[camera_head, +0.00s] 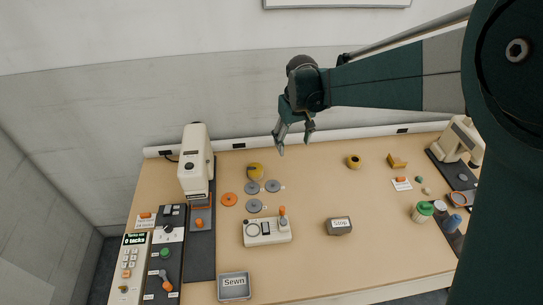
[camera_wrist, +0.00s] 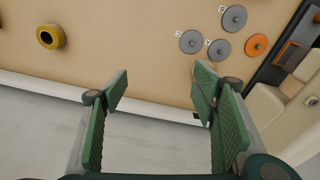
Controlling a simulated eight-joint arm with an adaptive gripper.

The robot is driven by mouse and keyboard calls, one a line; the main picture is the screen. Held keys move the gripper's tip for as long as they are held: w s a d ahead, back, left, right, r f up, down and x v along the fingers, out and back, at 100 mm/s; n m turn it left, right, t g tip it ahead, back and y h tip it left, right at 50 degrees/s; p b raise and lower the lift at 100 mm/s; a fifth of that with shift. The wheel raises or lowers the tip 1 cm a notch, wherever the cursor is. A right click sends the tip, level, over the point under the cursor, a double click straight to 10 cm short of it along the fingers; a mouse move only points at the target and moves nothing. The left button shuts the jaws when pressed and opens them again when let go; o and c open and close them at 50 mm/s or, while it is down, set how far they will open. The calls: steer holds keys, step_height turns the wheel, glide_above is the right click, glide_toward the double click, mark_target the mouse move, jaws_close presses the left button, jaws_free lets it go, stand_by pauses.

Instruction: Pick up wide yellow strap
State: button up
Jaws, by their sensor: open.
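Two yellow rolls lie on the table, and I cannot tell for sure which is the wide yellow strap. One yellow roll (camera_head: 254,169) is left of my gripper, beside the grey discs, and looks the bulkier. The other yellow roll (camera_head: 354,166) is right of my gripper; a yellow roll with a dark centre also shows at the upper left of the wrist view (camera_wrist: 43,31). My gripper (camera_head: 294,144) is open and empty, raised near the table's back edge. In the wrist view its green fingers (camera_wrist: 160,88) stand apart, and the right finger hides part of the table.
Several grey discs (camera_head: 272,186) and an orange disc (camera_head: 229,199) lie left of centre. A white machine (camera_head: 195,165) stands at the left. A yellow wedge-like piece (camera_head: 397,162) lies at the back right. A control box (camera_head: 267,231) and a grey "Stop" block (camera_head: 339,226) stand nearer the front.

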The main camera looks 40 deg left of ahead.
steer(key=n, duration=0.2)
glide_above(255, 168)
steer(key=shift+g+h, duration=0.4)
step_height(255, 168, down, 10)
steer(key=shift+s+a+f, duration=0.1)
steer(key=shift+s+f, duration=0.05)
steer(key=shift+f, duration=0.05)
steer(key=shift+f, duration=0.15)
steer(key=shift+f, duration=1.15)
steer(key=shift+f, duration=0.15)
steer(key=shift+f+b, duration=0.45)
steer(key=shift+f, duration=2)
steer(key=c, duration=1)
